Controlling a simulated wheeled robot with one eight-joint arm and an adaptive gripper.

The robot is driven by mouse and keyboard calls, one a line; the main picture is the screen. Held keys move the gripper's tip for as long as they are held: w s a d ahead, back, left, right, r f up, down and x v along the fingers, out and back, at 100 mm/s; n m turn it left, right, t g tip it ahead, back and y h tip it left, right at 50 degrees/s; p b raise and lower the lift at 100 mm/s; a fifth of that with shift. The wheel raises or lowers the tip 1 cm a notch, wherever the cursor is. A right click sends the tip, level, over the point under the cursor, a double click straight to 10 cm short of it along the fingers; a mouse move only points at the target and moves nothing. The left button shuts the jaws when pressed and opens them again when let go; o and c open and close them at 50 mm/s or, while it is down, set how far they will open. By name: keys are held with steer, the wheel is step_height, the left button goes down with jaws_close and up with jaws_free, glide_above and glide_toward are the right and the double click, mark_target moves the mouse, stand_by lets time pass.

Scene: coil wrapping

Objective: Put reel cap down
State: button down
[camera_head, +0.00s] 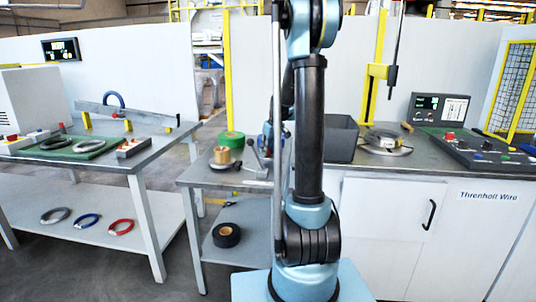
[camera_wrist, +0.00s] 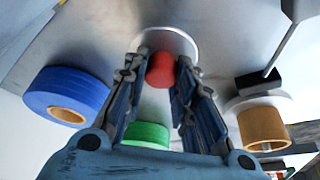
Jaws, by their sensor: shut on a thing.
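The reel cap, a pale disc (camera_wrist: 183,42) with a red knob (camera_wrist: 160,68), shows at the top middle of the wrist view. My gripper (camera_wrist: 160,80) has its two fingers on either side of the red knob and is shut on it. The disc lies beyond the fingertips, over a grey surface; I cannot tell whether it touches that surface. In the head view my arm hides the gripper and cap.
A blue roll (camera_wrist: 66,96), a green roll (camera_wrist: 146,135) and a copper-coloured spool (camera_wrist: 262,127) surround my gripper. The green roll (camera_head: 231,140) and spool (camera_head: 222,156) stand on the small table (camera_head: 205,177). A grey bin (camera_head: 341,138) is right of my arm.

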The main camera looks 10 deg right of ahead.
steer(key=shift+f, duration=0.7)
steer(key=c, duration=1.3)
jaws_free()
steer(key=v, duration=1.2)
